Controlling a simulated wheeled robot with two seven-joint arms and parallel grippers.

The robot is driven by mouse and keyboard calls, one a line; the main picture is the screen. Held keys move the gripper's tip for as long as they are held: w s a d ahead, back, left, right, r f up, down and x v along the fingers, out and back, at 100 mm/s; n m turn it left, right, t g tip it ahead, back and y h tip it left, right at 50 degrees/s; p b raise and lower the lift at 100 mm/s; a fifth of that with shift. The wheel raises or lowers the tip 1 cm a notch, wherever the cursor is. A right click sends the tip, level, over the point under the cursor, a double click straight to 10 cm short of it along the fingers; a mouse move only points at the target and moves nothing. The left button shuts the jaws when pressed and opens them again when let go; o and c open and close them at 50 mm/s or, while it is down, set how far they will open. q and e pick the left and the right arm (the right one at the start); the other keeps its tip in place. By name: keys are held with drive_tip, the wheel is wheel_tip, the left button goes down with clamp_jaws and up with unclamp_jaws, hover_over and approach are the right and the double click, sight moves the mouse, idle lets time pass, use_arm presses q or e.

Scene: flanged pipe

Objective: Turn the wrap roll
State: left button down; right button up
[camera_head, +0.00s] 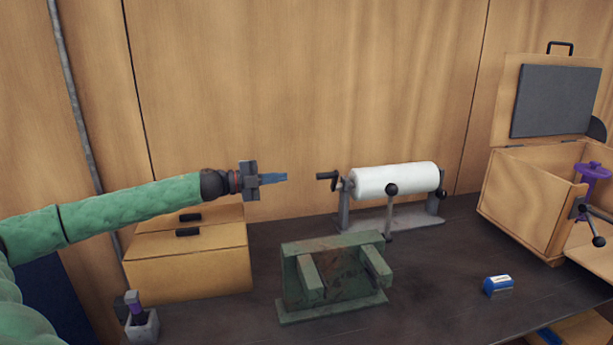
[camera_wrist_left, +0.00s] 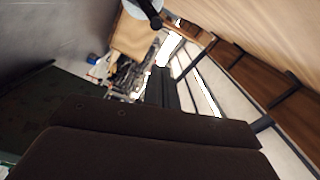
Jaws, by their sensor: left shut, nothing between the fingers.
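The white wrap roll (camera_head: 395,180) lies level on a grey stand (camera_head: 400,219) at the back of the bench. A dark crank handle (camera_head: 328,178) sticks out at its left end. My left gripper (camera_head: 284,177) comes in from the left, with blue fingers shut and empty. It points at the crank handle and stays apart from it, a short gap to its left. In the left wrist view, the white roll end (camera_wrist_left: 138,9) and a dark handle (camera_wrist_left: 151,14) show at the top. My right gripper is not in view.
A green metal fixture (camera_head: 333,275) stands in front of the roll. A wooden drawer box (camera_head: 190,265) is below my left arm. An open wooden case (camera_head: 525,195) stands at the right, and a small blue-and-white block (camera_head: 498,285) lies on the bench. The wooden wall is close behind.

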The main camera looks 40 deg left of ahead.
use_arm(q)
drive_tip(key=shift+x, duration=0.85)
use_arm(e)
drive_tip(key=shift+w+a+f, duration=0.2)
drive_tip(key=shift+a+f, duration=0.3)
use_arm(q)
drive_tip(key=shift+b+x, duration=0.3)
drive_tip(key=shift+x, duration=0.85)
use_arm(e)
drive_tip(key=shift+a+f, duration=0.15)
use_arm(q)
drive_tip(key=shift+w, duration=0.15)
